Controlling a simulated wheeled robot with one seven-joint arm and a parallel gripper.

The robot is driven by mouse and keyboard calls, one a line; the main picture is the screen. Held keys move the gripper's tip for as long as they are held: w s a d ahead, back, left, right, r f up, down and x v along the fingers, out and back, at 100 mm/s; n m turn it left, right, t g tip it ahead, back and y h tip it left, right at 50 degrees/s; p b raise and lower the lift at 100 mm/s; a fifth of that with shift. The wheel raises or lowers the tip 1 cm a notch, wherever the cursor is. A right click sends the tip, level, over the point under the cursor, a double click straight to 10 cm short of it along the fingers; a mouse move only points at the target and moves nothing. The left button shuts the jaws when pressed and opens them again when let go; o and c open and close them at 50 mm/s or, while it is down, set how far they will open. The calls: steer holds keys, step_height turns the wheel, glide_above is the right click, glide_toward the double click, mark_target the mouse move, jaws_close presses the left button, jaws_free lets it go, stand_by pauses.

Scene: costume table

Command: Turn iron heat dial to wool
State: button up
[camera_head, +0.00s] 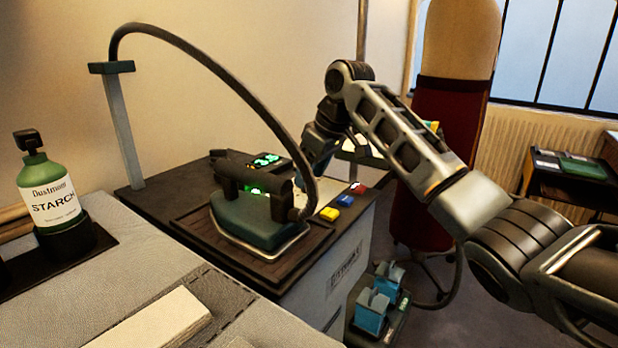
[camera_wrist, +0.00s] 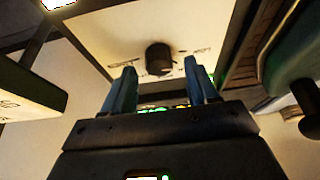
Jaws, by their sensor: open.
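The heat dial, a round dark knob (camera_wrist: 158,58), stands on a pale panel (camera_wrist: 105,35) in the wrist view. Small markings flank the dial, too small to read, and I cannot tell which setting it points to. My gripper (camera_wrist: 160,80) is open and empty. Its two blue fingertips are just short of the dial, one toward each side of it, with no clear contact. In the head view the iron (camera_head: 250,222), teal with a pale sole edge, rests on a dark board. My fingers and the dial are not clearly visible there, around the iron's handle.
A thick dark hose (camera_head: 235,82) arches from a grey post (camera_head: 124,130) down to the iron. A starch bottle (camera_head: 50,192) stands at left. Yellow (camera_head: 329,213), blue and red blocks lie right of the iron. In the wrist view a dark ribbed object (camera_wrist: 243,68) is close at right.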

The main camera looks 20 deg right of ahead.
steer(key=shift+w+a+f, duration=0.15)
steer(key=shift+w+f, duration=0.05)
steer(key=shift+f, duration=0.5)
steer(key=shift+c, duration=0.4)
steer(key=c, duration=1)
steer(key=shift+o, duration=0.2)
